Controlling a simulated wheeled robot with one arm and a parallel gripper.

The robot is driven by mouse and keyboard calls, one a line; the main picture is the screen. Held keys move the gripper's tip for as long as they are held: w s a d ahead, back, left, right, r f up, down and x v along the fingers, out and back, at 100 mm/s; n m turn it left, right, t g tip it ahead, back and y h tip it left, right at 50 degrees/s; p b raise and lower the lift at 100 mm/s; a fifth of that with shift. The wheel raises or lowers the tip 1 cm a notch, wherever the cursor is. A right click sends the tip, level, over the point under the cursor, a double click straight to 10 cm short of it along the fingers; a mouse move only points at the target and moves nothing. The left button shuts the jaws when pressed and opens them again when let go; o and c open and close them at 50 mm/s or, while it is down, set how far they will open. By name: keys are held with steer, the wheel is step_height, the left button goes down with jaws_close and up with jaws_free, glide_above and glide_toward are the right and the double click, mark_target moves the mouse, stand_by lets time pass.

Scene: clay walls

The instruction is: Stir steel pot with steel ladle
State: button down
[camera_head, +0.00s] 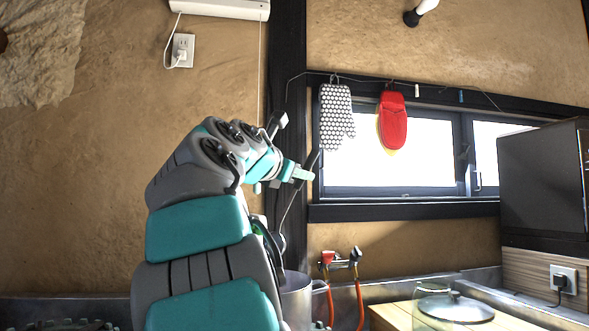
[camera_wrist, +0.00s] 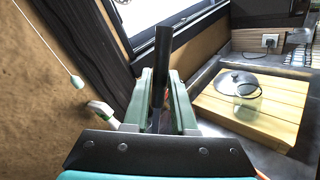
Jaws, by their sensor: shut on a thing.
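The steel ladle shows in the head view as a thin shaft (camera_head: 290,208) with a dark upper handle, slanting down from my gripper (camera_head: 303,174). In the wrist view my gripper (camera_wrist: 160,95) is shut on the ladle's black handle (camera_wrist: 162,55), which stands up between the green fingers. The steel pot (camera_head: 298,300) is low in the head view, below the gripper and partly hidden behind my arm. The ladle's lower end is hidden, so I cannot tell whether it is inside the pot.
Red-handled taps (camera_head: 340,258) with hoses are on the wall right of the pot. A grey mitt (camera_head: 336,117) and red mitt (camera_head: 392,120) hang by the window.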

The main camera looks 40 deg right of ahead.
step_height(320, 180, down, 16)
steer(key=w+a+b, duration=0.1)
steer(key=w+b, duration=0.1)
steer(key=b, duration=0.5)
steer(key=shift+b, duration=0.35)
stand_by(1.0)
steer(key=shift+r, duration=0.1)
stand_by(0.3)
